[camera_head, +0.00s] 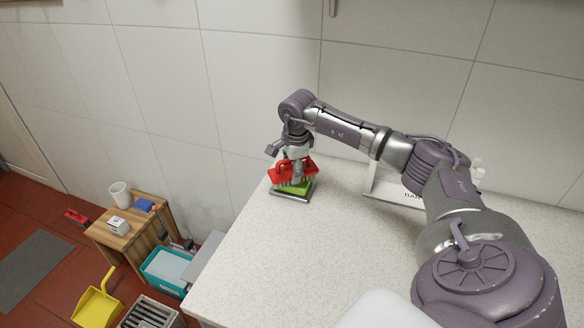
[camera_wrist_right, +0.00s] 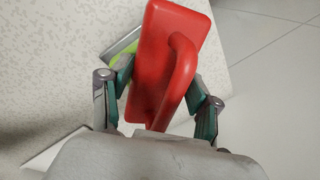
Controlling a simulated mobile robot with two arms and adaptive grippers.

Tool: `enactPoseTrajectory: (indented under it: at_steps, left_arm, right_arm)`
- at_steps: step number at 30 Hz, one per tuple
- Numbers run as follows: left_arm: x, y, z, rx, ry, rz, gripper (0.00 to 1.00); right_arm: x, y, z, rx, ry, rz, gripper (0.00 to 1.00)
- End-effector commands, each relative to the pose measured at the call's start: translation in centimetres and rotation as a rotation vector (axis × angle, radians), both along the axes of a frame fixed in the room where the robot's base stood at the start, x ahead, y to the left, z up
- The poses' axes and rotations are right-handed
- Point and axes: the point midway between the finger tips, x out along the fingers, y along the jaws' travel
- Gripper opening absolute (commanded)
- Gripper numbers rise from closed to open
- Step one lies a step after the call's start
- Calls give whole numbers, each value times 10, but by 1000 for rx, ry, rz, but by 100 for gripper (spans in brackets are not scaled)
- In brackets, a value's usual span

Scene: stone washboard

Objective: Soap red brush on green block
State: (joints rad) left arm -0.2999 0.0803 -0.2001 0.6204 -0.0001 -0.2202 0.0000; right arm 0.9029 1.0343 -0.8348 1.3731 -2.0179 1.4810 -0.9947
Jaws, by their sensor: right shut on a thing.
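A red brush (camera_head: 283,174) with pale bristles is in my right gripper (camera_head: 297,170) near the far left corner of the counter. In the right wrist view the red brush (camera_wrist_right: 165,62) has its handle up between the two fingers (camera_wrist_right: 160,108). The green block (camera_head: 297,188) lies on a grey metal tray (camera_head: 276,195) right under the brush; a bit of its green (camera_wrist_right: 122,60) shows in the wrist view. The bristles are at or just above the block's top; I cannot tell if they touch. My left gripper is not in view.
The speckled white counter (camera_head: 260,255) is mostly clear. A white box with lettering (camera_head: 385,185) stands at the back, partly behind my right arm. Left, on the floor, are a wooden stand (camera_head: 120,235), a teal bin (camera_head: 155,270) and a yellow dustpan (camera_head: 95,305).

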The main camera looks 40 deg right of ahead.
Motion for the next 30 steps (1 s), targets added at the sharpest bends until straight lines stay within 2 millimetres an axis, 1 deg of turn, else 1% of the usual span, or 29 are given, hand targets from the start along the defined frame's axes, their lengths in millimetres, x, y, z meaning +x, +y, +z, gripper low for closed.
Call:
enactPoseTrajectory:
  at_steps: [6, 24, 30]
  left_arm:
    - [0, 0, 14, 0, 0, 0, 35]
    - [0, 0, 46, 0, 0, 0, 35]
    - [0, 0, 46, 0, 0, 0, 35]
  right_arm:
    - [1, 0, 20, 0, -3, 0, 34]
    - [1, 0, 68, 0, -3, 0, 34]
    - [1, 0, 70, 0, -2, 0, 34]
